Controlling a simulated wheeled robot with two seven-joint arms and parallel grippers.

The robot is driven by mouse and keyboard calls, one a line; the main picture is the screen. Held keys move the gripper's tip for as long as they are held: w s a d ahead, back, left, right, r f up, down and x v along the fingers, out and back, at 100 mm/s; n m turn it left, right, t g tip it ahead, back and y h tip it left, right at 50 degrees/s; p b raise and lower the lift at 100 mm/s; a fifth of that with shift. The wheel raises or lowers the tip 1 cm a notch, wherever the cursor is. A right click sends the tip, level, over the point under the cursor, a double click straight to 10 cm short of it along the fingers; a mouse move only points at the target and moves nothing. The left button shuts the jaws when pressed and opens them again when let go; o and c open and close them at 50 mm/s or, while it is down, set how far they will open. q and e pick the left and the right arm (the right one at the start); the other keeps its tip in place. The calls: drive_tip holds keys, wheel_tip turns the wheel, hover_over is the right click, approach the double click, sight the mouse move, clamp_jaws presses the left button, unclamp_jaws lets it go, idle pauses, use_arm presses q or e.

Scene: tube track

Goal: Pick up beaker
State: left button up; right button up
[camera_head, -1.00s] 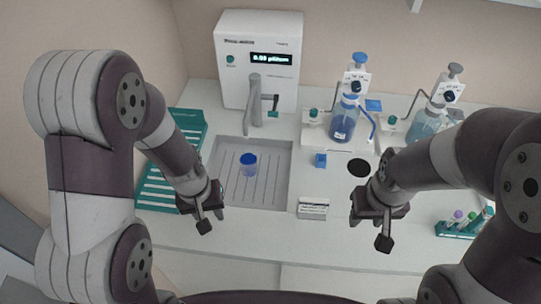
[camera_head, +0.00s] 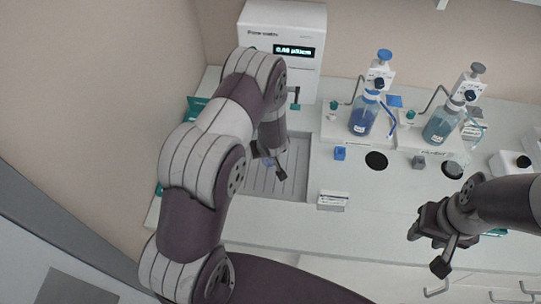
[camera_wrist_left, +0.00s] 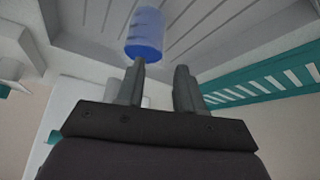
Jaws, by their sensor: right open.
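The beaker, with a blue upper part, stands in the grey sink tray (camera_head: 290,192). In the left wrist view the beaker (camera_wrist_left: 145,33) is just past the tip of the left-hand finger, not between the fingers. My left gripper (camera_wrist_left: 160,82) is open and empty there, with its fingers apart. My right gripper (camera_head: 440,248) is open and empty over the bench front at the right, far from the beaker.
A white dispenser with a display (camera_head: 292,50) stands behind the tray. Two bottles, a blue one (camera_head: 364,113) and a teal one (camera_head: 444,122), stand to the right with pumps. A teal rack (camera_wrist_left: 265,78) lies beside the tray. A small label stand (camera_head: 332,201) is at the bench front.

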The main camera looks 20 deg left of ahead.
use_arm(q)
drive_tip(key=p, duration=0.2)
hover_over(263, 164)
drive_tip(key=f, duration=0.4)
drive_tip(key=shift+w+a, duration=0.15)
drive_tip(key=shift+a, duration=0.05)
drive_tip(key=shift+w+f, duration=0.15)
drive_tip(key=shift+f, duration=0.05)
drive_tip(key=shift+r, duration=0.1)
clamp_jaws()
